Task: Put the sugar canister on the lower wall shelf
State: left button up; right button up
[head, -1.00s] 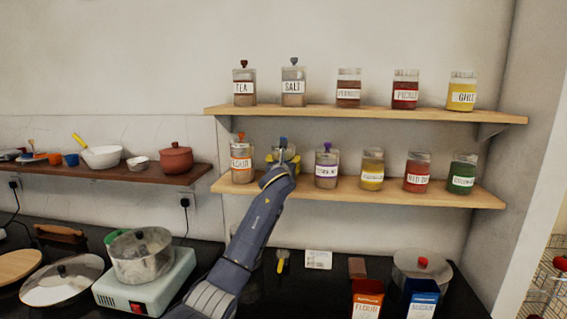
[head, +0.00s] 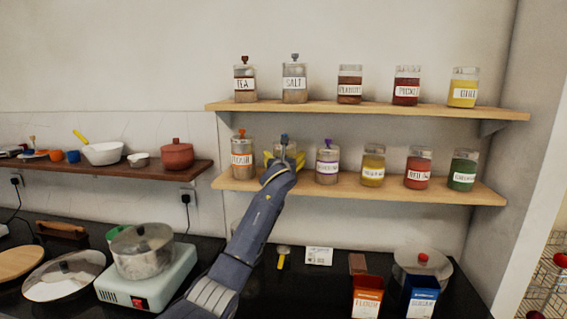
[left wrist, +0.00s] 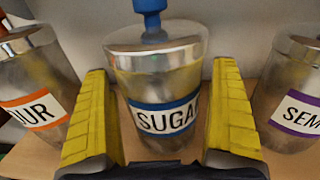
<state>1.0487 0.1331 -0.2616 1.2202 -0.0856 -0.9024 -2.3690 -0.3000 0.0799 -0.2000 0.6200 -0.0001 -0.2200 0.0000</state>
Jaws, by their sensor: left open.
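The sugar canister (left wrist: 160,85) is a clear jar with a silver lid, a blue knob and a blue-edged "SUGAR" label. It stands upright on the lower wall shelf (head: 420,194), between the flour jar (head: 242,158) and the purple-labelled jar (head: 327,163). In the head view its blue-knobbed top (head: 284,142) shows, and my gripper hides its lower part. My left gripper (head: 284,160) is open, with its yellow fingers on either side of the canister in the left wrist view (left wrist: 160,120). Small gaps seem to show between fingers and jar. My right gripper is out of view.
Neighbouring jars stand close on both sides, flour (left wrist: 40,85) and the purple-labelled one (left wrist: 292,90). The upper shelf (head: 360,112) holds several jars. Below are a pot (head: 142,252) on a cooker, and flour (head: 367,298) and sugar (head: 420,296) packets on the dark counter.

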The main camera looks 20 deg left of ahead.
pick_arm(q)
jog(key=v, duration=1.2)
dwell(0.3)
